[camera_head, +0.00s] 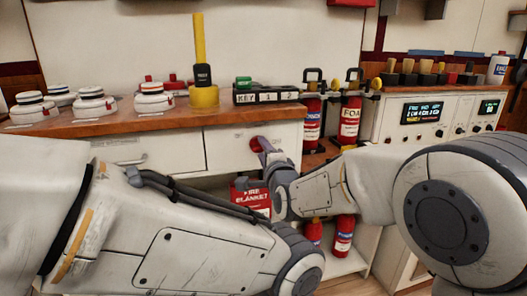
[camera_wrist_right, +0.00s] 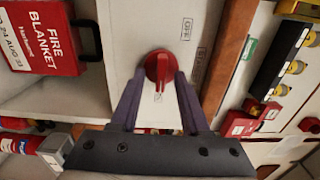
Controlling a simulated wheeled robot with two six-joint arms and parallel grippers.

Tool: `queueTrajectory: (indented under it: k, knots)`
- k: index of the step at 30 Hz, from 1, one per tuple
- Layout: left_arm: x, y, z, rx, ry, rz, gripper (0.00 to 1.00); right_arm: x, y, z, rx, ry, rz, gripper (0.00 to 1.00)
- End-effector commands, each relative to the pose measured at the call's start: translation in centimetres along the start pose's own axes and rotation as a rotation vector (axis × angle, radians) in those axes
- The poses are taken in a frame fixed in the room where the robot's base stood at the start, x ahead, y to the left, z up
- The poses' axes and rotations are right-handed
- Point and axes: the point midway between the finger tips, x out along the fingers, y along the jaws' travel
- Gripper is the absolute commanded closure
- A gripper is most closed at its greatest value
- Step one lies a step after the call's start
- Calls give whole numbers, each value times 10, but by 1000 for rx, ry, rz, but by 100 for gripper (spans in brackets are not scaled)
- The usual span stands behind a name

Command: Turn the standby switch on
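A round red rotary switch (camera_wrist_right: 158,66) with a raised grip bar sits on the pale front panel below the wooden counter. It also shows in the head view (camera_head: 257,143), partly covered by my right gripper. In the wrist view the bar points roughly up and down the picture. An OFF label (camera_wrist_right: 187,29) is beside it; another label nearby is too small to read surely. My right gripper (camera_wrist_right: 160,82) is open, with its dark fingers on either side of the knob and gaps to the bar. My left arm crosses the lower left; its gripper is out of view.
A red fire blanket box (camera_head: 250,195) is below the switch. Red extinguishers (camera_head: 349,120) stand to the right. The wooden counter (camera_head: 120,122) above holds white round devices and a yellow post (camera_head: 201,60). A control panel (camera_head: 420,112) is at right.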

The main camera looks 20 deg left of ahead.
Motion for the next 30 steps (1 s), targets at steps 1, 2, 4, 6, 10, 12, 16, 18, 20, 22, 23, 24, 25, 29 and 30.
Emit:
queueTrajectory:
  k: [1, 2, 4, 6, 10, 12, 16, 18, 20, 22, 23, 24, 25, 29, 30]
  knots:
    - [0, 0, 0, 0, 0, 0, 100, 0, 0, 0, 0, 0, -1, 55]
    - [0, 0, 0, 0, 0, 0, 100, 0, 0, 0, -1, 0, -1, 55]
    - [0, 0, 0, 0, 0, 0, 100, 0, 0, 0, -1, 1, -2, 55]
    - [0, 0, 0, 0, 0, 0, 100, 0, -1, 0, -1, 1, -2, 55]
    - [-1, 0, 0, 0, 0, 0, 100, -3, -1, 0, -1, 1, -2, 55]
    - [-3, 0, 0, 0, 0, 0, 100, -10, -2, 0, -1, 1, -1, 55]
    - [-8, 1, 0, 0, 0, 0, 100, -30, -2, 0, -1, 0, 0, 55]
    - [-10, 1, -1, 0, 0, 0, 100, -44, -3, 0, -1, -1, 0, 55]
    - [-13, 1, -1, 0, 0, 0, 100, -56, -3, 0, -1, 0, 0, 55]
    - [-15, 1, -1, 0, 0, 0, 100, -69, -3, 0, -1, 0, -1, 55]
    - [-16, 1, -1, 0, 0, 0, 100, -74, -2, 0, -1, 0, 0, 55]
    - [-17, 1, -1, 0, 0, 0, 100, -80, -2, 0, -1, 0, -1, 55]
    - [-18, 1, -1, 0, 0, 0, 100, -85, -2, 0, -1, 0, -1, 55]
    - [-19, 1, -1, 0, 0, 0, 100, -99, -1, 0, -1, 0, -1, 55]
    - [-20, 1, -1, 0, 0, 0, 100, -101, -1, 0, -1, 0, -1, 55]
